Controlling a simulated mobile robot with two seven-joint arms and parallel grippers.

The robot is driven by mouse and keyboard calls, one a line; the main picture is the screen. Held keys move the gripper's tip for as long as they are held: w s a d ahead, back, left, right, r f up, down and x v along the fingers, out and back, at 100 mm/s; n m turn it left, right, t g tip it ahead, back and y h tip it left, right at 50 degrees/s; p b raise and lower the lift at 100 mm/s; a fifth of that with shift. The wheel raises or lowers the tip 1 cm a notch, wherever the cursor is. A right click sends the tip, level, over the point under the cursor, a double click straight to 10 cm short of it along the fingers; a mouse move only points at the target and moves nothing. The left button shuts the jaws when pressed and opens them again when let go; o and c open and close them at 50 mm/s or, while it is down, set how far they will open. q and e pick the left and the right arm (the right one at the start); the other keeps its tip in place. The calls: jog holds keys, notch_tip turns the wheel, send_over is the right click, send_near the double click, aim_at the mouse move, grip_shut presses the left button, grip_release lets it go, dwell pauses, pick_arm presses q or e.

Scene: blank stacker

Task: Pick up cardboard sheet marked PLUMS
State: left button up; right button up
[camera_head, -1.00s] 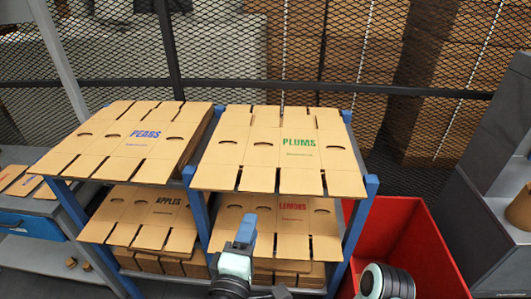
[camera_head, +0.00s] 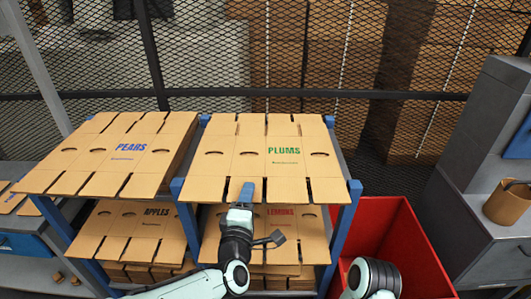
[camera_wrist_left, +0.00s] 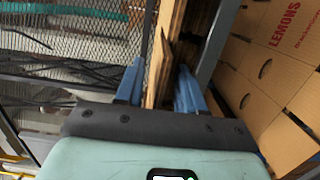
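The cardboard sheet marked PLUMS (camera_head: 262,162) lies flat on top of the stack on the upper right shelf, with green print. My left gripper (camera_head: 246,193) is at the middle of its front edge. In the left wrist view its two blue fingers (camera_wrist_left: 158,88) are apart, with a brown cardboard edge (camera_wrist_left: 157,65) between them. I cannot tell whether either finger touches the board. Part of my right arm shows at the lower right, but its gripper is out of view.
The PEARS stack (camera_head: 100,160) lies left of PLUMS. APPLES (camera_head: 135,225) and LEMONS (camera_head: 288,222) sheets lie on the shelf below. Blue rack posts (camera_head: 347,215) flank the stacks. A red bin (camera_head: 400,225) stands to the right, and a mesh fence (camera_head: 300,60) is behind.

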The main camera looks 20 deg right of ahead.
pick_arm(q)
jog(key=shift+w+d, duration=0.1)
jog(key=shift+w, duration=0.05)
grip_shut()
jog(key=shift+r, duration=0.1)
